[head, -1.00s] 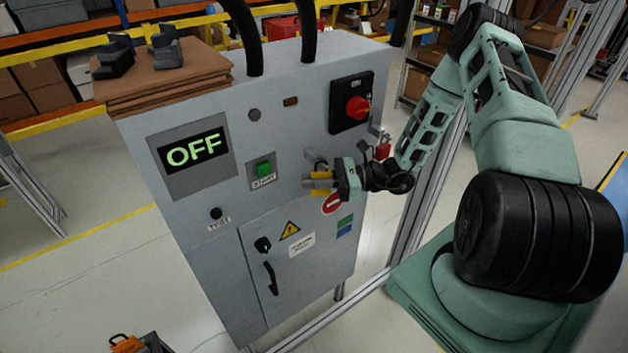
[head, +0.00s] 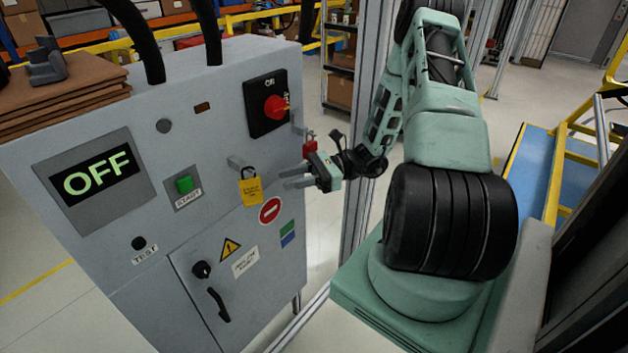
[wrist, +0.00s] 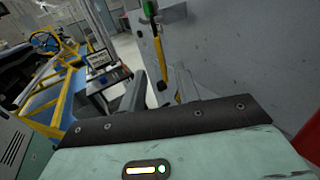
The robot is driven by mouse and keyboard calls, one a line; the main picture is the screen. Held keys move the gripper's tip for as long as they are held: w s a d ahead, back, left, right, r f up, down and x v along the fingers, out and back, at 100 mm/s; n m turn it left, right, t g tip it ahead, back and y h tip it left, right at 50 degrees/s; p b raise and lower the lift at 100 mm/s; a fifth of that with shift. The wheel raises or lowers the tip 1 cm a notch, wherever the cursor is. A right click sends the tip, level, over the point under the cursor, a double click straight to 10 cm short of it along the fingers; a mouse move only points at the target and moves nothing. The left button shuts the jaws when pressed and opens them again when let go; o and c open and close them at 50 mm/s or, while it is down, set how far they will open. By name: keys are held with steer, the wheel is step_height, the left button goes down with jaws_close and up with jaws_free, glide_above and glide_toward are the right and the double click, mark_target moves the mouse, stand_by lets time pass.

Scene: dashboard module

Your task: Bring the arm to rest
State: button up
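My gripper (head: 286,179) is in front of the grey control cabinet (head: 120,185), to the right of a yellow tag. Its two fingers are apart with nothing held between them; both also show in the wrist view (wrist: 158,92). The yellow tag (head: 250,191) hangs by a black loop from a small hook on the cabinet face, apart from the fingers. In the wrist view a thin yellow edge (wrist: 181,86), likely the tag, shows beyond the fingers. My arm is bent, with the forearm raised.
The cabinet display (head: 93,181) reads OFF. A red rotary switch (head: 274,107) and a red padlock (head: 309,146) are near my wrist. A green button (head: 184,185) is left of the tag. A metal post (head: 366,130) stands behind my arm. Brown boards (head: 60,95) lie on the cabinet.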

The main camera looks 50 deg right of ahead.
steer(key=b+v, duration=0.1)
steer(key=v, duration=0.4)
steer(key=shift+s+d, duration=0.2)
steer(key=shift+d, duration=0.15)
steer(key=s+a+r+n+g+h, duration=0.2)
steer(key=s+a+n+g+h, duration=0.2)
steer(key=a+n+g+h, duration=0.7)
steer(key=w+a+r+n+t+h, duration=0.35)
steer(key=a+r+n, duration=0.3)
steer(key=n, duration=0.65)
steer(key=s+a+n+g+b, duration=0.1)
steer(key=s+a+n+b, duration=0.1)
steer(key=s+a+n, duration=0.6)
steer(key=s+a, duration=0.6)
steer(key=a, duration=0.4)
steer(key=shift+g+b, duration=0.35)
steer(key=shift+b, duration=0.05)
